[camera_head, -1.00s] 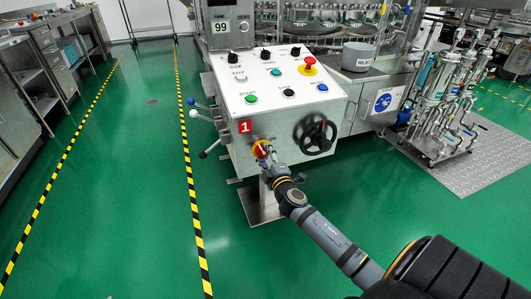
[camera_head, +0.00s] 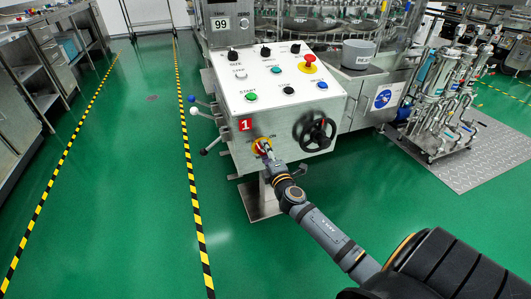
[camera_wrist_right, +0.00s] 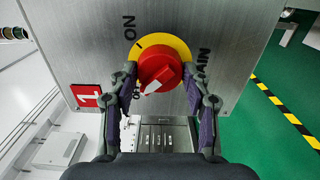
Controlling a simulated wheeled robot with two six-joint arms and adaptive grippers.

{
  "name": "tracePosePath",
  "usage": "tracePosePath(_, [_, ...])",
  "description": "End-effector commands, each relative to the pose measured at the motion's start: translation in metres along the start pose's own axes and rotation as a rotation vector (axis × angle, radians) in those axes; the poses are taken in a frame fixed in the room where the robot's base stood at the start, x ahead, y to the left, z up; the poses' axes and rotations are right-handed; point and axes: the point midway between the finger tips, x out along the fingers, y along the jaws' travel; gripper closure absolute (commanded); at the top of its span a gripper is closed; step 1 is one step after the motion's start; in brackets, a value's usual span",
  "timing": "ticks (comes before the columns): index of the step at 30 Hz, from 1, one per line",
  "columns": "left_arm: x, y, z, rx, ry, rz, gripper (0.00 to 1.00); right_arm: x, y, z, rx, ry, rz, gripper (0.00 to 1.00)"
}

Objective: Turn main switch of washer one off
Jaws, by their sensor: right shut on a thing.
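The main switch (camera_head: 258,143) is a red knob on a yellow disc, on the front of the washer panel marked with a red 1. In the right wrist view the red knob (camera_wrist_right: 152,66) fills the space between my fingers. Its white mark points down-left, towards lettering partly hidden by a finger. "ON" stands at the upper left of the yellow disc. My right gripper (camera_head: 265,149) is at the switch, and its two fingers (camera_wrist_right: 161,76) are shut on the knob from both sides. My left gripper is not in view.
A black handwheel (camera_head: 314,131) sits right of the switch. Buttons and a red emergency stop (camera_head: 309,59) are on the sloped panel top (camera_head: 262,79). Levers (camera_head: 207,150) stick out at the left. The green floor to the left is clear up to the benches.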

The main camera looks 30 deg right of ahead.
Motion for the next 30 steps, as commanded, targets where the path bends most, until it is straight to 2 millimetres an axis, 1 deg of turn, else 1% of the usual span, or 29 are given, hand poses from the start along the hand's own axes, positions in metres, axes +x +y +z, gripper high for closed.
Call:
tracePosePath(5, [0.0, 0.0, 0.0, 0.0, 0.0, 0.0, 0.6, 0.0, -0.002, 0.0, -0.002, 0.0, -0.002, 0.83])
tracePosePath(6, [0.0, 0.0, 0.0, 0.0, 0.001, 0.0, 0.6, 0.0, -0.002, 0.0, -0.001, 0.0, -0.002, 0.46])
tracePosePath(10, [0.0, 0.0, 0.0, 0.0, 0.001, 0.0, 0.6, 0.0, -0.001, 0.0, -0.001, 0.0, -0.002, 0.28])
tracePosePath(19, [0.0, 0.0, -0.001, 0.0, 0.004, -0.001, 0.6, -0.001, 0.0, 0.0, 0.0, 0.0, -0.001, 0.28])
tracePosePath(22, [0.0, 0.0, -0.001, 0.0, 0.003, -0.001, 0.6, -0.008, -0.001, 0.0, -0.002, 0.001, -0.001, 0.28])
tracePosePath(26, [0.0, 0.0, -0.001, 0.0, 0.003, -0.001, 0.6, -0.035, -0.002, 0.0, -0.003, 0.002, -0.005, 0.28])
tracePosePath(30, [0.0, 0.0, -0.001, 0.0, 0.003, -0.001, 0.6, -0.07, -0.002, 0.0, -0.004, 0.002, -0.005, 0.28])
